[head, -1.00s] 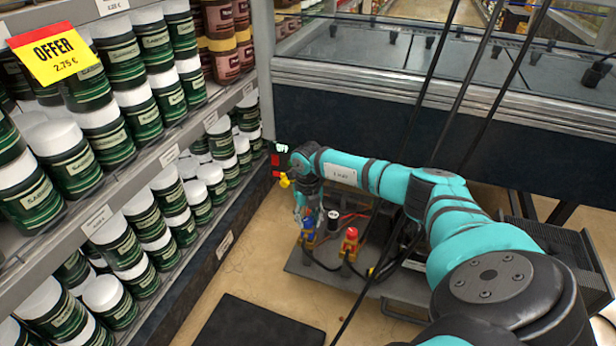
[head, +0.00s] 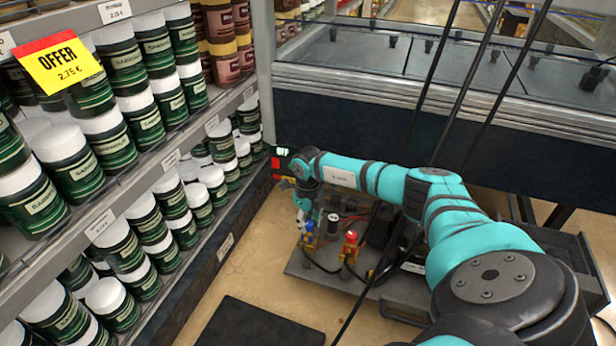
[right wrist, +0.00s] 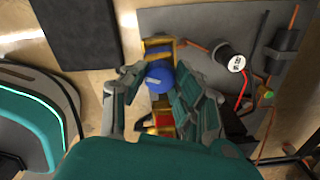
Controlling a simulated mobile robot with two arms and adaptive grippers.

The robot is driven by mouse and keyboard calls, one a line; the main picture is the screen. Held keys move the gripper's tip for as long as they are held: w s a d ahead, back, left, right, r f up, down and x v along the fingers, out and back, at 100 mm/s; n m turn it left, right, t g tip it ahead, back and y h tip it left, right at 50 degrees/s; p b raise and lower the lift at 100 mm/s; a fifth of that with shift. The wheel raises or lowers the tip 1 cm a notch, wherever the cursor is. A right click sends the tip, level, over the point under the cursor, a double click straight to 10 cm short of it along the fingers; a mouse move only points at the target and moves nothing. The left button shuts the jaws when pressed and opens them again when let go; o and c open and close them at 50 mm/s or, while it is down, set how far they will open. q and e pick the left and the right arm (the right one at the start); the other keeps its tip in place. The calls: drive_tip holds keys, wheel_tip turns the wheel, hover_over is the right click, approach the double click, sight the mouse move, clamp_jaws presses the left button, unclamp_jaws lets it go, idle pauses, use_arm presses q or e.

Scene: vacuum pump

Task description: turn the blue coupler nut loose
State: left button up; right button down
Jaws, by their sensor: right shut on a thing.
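The blue coupler nut (right wrist: 160,76) sits on a brass-coloured fitting on the pump board, and it also shows small in the head view (head: 309,226). My right gripper (head: 305,214) comes down on it from above. In the right wrist view the fingers of my right gripper (right wrist: 157,82) stand on both sides of the blue nut, shut on it. A red coupler nut (head: 351,238) sits on a second brass fitting to the right. The red one is partly hidden by my gripper in the wrist view (right wrist: 164,121). My left gripper is not in view.
The grey board (head: 299,265) also carries a black cylinder with a white top (right wrist: 231,61), red and black hoses and cables. Shelves of green jars (head: 66,160) stand at the left. A black mat (head: 262,327) lies on the floor in front.

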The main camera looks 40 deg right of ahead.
sight(308, 223)
drive_tip(key=shift+n, duration=1.2)
idle(0.9)
drive_tip(key=c, duration=1)
unclamp_jaws()
wheel_tip(308, 223, up, 12)
